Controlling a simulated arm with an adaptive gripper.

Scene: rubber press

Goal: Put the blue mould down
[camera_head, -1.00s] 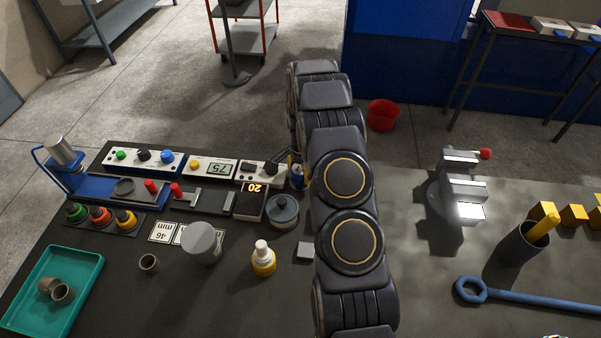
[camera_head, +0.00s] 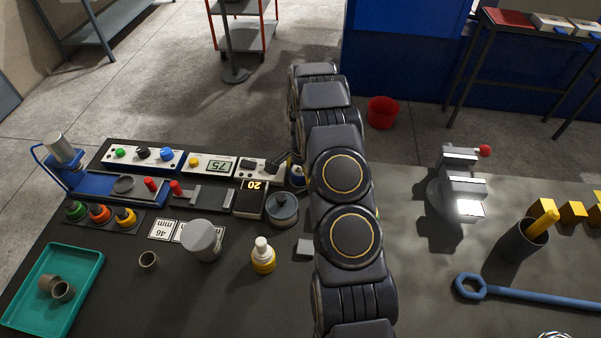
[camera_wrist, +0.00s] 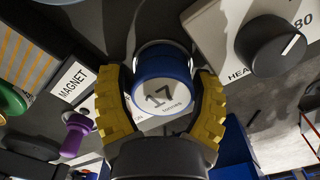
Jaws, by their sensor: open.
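The blue mould (camera_wrist: 161,68) fills the middle of the wrist view. It is a round blue piece with a pale top marked 17. My gripper (camera_wrist: 167,76) has its two curved yellow fingers on either side of it. The jaws are open; whether a finger still touches the mould is not clear. My arm hides most of the gripper there, and what lies under the mould is hidden.
In the wrist view a panel with a black knob (camera_wrist: 272,50) stands close at the right. A MAGNET label (camera_wrist: 70,82) and a purple knob (camera_wrist: 77,130) are at the left. In the head view a grey lidded pot (camera_head: 283,208) and a display reading 20 (camera_head: 251,198) stand nearby.

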